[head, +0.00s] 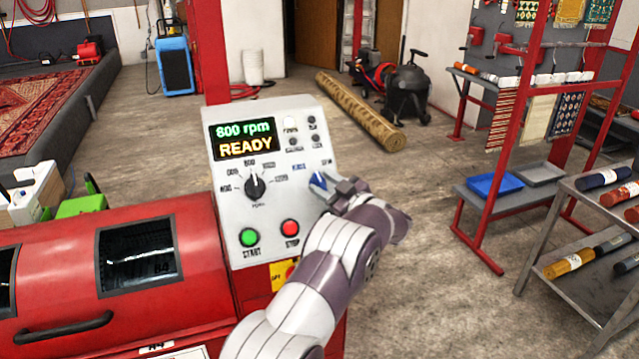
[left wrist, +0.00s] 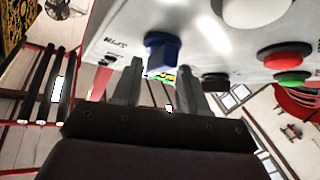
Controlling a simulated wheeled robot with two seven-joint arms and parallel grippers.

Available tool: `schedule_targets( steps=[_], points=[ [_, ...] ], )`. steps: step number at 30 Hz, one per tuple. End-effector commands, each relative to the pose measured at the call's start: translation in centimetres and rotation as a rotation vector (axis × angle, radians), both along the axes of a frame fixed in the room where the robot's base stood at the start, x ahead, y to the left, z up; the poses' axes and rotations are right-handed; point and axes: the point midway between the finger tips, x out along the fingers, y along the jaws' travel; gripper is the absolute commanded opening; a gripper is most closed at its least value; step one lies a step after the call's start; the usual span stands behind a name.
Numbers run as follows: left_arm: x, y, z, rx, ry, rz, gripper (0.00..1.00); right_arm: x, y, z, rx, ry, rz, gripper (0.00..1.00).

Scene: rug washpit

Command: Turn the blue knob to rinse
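The blue knob (head: 318,181) is on the right side of the grey control panel (head: 225,213), with small labels above it, one reading SPIN. In the head view my left gripper (head: 328,191) is at the knob and hides part of it. In the left wrist view the blue knob (left wrist: 161,50) is just beyond and between the tips of my left gripper (left wrist: 158,68). The fingers are apart, with gaps beside the knob; I cannot tell if either touches it. The panel's display (head: 245,139) reads 800 rpm, READY. My right gripper is not in view.
A black selector knob (head: 255,187) is left of the blue one. The green START button (head: 249,237) and red STOP button (head: 290,228) are below. The red machine (head: 60,292) is at left. A rolled rug (head: 360,112) lies behind; a red rack (head: 510,130) stands right.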

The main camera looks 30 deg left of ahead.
Motion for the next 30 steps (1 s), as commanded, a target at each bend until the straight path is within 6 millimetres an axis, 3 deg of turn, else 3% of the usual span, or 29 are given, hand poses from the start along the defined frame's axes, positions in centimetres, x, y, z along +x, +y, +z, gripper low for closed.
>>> schedule_targets(
  steps=[6,10,15,22,24,27,30],
  points=[
    [-1.9,-5.9,-0.3,-0.001,0.003,-0.005,0.43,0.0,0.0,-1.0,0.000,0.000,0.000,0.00],
    [-2.7,-8.3,-0.3,-0.002,0.004,-0.006,0.43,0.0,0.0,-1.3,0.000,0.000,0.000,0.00],
    [-3.3,-9.6,-0.2,-0.002,0.004,-0.003,0.43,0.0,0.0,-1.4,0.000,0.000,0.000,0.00],
    [-3.3,-9.6,-0.2,-0.002,0.004,-0.002,0.43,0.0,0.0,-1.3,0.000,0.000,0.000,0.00],
    [-3.3,-9.6,1.2,-0.003,0.001,-0.001,0.43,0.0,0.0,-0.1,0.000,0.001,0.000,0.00],
    [-4.5,-9.3,3.9,0.050,0.097,-0.040,0.43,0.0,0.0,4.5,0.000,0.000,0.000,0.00],
    [-5.8,-9.4,2.2,0.107,0.195,-0.141,0.43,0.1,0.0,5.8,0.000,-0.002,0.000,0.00]
  ],
)
